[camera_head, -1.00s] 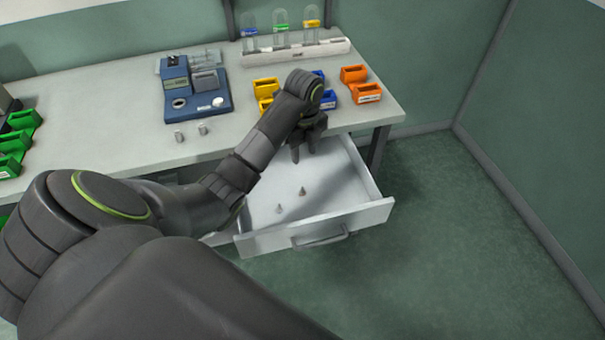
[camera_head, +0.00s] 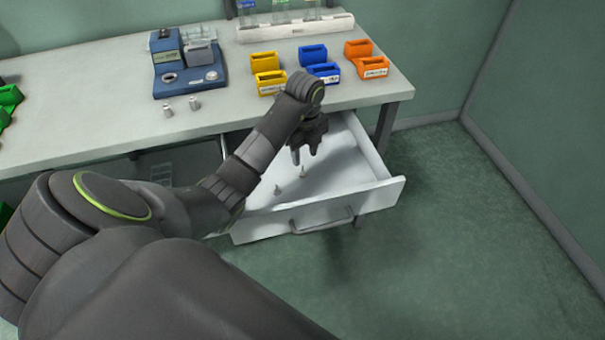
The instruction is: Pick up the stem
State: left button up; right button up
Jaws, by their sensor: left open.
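Two small pieces stand in the open white drawer (camera_head: 345,165). One small pointed piece (camera_head: 302,172) is just below my left gripper (camera_head: 304,155) in the picture. A second small grey piece (camera_head: 277,190) is a little nearer and to the left. They are too small for me to tell which is the stem. My left gripper points down over the drawer, open and empty, with its fingertips close to the first piece. I cannot tell the height gap. My right gripper is out of view.
On the bench above are a blue device (camera_head: 190,75), two small metal pieces (camera_head: 194,103), yellow bins (camera_head: 270,86), blue bins (camera_head: 322,74), orange bins (camera_head: 371,67) and a white rack (camera_head: 292,30). The drawer's front panel (camera_head: 340,212) has a handle. Floor at right is clear.

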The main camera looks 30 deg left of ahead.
pick_arm(q)
jog(key=shift+s+f+b, duration=0.15)
jog(key=shift+f+b, duration=0.2)
jog(key=shift+f, duration=0.35)
jog(key=shift+s+a+f, duration=0.1)
jog(key=shift+s+f, duration=0.1)
jog(key=shift+f, duration=0.1)
jog(key=shift+f+p, duration=0.35)
jog(key=shift+f, duration=1.1)
jog(key=shift+c, duration=0.3)
grip_shut()
